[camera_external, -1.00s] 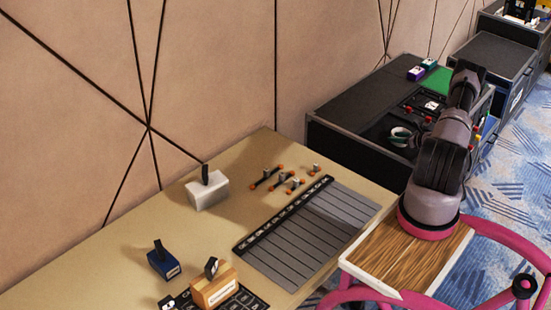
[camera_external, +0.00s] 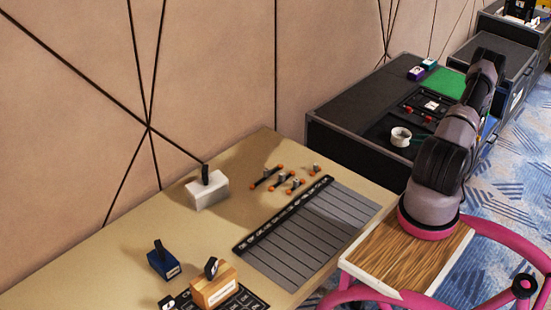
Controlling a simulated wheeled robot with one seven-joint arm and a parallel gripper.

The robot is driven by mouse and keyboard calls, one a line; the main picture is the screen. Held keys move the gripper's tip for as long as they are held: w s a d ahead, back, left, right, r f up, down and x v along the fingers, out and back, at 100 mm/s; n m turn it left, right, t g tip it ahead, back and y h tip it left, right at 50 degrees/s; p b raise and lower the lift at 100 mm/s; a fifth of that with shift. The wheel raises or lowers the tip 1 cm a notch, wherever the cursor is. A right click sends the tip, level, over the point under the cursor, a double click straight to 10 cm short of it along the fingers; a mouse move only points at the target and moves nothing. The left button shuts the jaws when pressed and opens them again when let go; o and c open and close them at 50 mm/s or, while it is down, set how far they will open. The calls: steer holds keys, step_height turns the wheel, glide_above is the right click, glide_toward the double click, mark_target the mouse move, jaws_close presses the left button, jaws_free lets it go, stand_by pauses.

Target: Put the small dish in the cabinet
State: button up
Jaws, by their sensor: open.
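A small white round piece with a hollow middle, which looks like the small dish (camera_external: 401,137), sits on the dark top of a low black cabinet-like unit (camera_external: 345,105), near its front right corner. My arm rises from its base at the right and leans away toward the back right, to the right of the dish. My gripper is hidden behind the arm's far links, so its fingers do not show. The dish stands clear of the arm. No open door or inner shelf of a cabinet can be made out.
A green mat (camera_external: 444,84) and a black tray with red pieces (camera_external: 420,108) share the dark top. Another dark unit (camera_external: 490,52) stands farther back. The tan table (camera_external: 120,240) holds a white block (camera_external: 206,190), a blue block (camera_external: 163,262) and a wooden block (camera_external: 213,288).

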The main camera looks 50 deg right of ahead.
steer(key=w+a+r+n+y, duration=0.3)
steer(key=w+a+r+n, duration=0.15)
steer(key=w+r, duration=0.4)
steer(key=w+a+r+n+g+y, duration=0.25)
steer(key=w+a+r+n, duration=0.3)
steer(key=a+r, duration=0.6)
steer(key=w+a+r+n+g+y, duration=0.2)
steer(key=w+a+r+n+y, duration=0.3)
steer(key=a+r, duration=0.65)
steer(key=s+a+r+n+g+h, duration=0.1)
steer(key=s+a+r+n+h, duration=0.25)
steer(key=a, duration=0.55)
steer(key=s+a+r+n+g, duration=0.25)
steer(key=a+r+n, duration=0.3)
steer(key=a, duration=0.45)
steer(key=s+a+r+n+t+h, duration=0.1)
steer(key=s+a+r+n, duration=0.3)
steer(key=s+a, duration=0.2)
steer(key=s+a+r+n+t+h, duration=0.1)
steer(key=s+a+r+n, duration=0.3)
steer(key=s, duration=0.6)
steer(key=shift+s+a+n+h, duration=0.35)
steer(key=shift+a+n, duration=0.35)
steer(key=shift+a, duration=0.25)
